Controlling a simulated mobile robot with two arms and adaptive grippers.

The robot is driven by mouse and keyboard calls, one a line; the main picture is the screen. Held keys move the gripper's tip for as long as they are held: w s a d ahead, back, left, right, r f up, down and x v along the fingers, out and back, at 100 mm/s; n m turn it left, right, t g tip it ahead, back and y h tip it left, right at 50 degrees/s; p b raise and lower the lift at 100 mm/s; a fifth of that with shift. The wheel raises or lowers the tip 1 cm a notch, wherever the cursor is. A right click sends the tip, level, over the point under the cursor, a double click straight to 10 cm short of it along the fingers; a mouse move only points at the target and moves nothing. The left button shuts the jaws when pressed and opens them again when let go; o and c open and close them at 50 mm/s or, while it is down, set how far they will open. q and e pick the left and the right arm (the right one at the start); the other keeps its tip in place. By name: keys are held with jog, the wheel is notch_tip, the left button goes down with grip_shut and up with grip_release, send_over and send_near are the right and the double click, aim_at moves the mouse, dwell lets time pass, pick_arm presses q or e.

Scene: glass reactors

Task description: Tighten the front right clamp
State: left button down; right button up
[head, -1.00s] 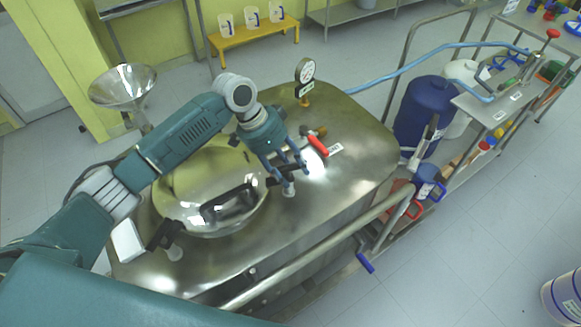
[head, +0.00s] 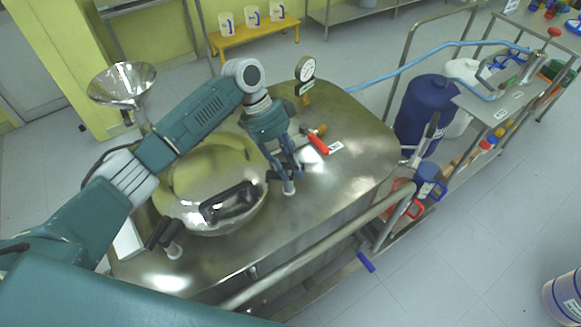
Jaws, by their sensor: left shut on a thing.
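The reactor's round polished lid (head: 205,170) has a black handle on top and sits in the metal tank top. The front right clamp (head: 289,188) stands at the lid's right edge, a pale post with a dark bar handle. My left gripper (head: 285,174) points down over this clamp and is shut on its dark handle. The fingers hide part of the handle. Another clamp (head: 165,241), with a black handle, stands at the lid's front left edge. My right gripper does not show.
A red-handled valve (head: 318,143) and a pressure gauge (head: 305,70) stand close behind my left gripper. A metal funnel (head: 122,84) rises at the back left. A rail (head: 310,258) runs along the tank's front. The tank top to the right is clear.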

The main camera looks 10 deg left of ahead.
pick_arm(q)
jog(key=c, duration=1.4)
grip_release()
jog(key=shift+c, duration=0.2)
jog(key=v, duration=1.2)
